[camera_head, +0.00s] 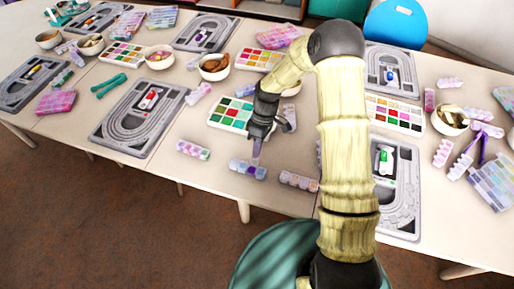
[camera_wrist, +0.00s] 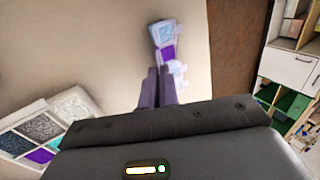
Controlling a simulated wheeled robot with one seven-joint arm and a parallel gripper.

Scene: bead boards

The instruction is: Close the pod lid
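A small pod strip (camera_head: 248,169) with blue and purple compartments lies near the table's front edge. It also shows in the wrist view (camera_wrist: 163,34), running away from my fingertips, with its near end partly hidden by them. A pale, translucent piece (camera_wrist: 177,69) shows at that near end; I cannot tell clearly whether it is a raised lid. My gripper (camera_head: 257,151) points down just above or at the strip. In the wrist view its two fingers (camera_wrist: 158,72) are side by side, close together, with nothing visible held between them. Whether they touch the strip is unclear.
Another pod strip (camera_head: 299,181) lies to the right and one (camera_head: 193,150) to the left. A bead tray (camera_head: 231,114) sits behind my gripper. Grey bead boards (camera_head: 140,116) and bowls (camera_head: 214,67) stand around. The table's front edge is close by.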

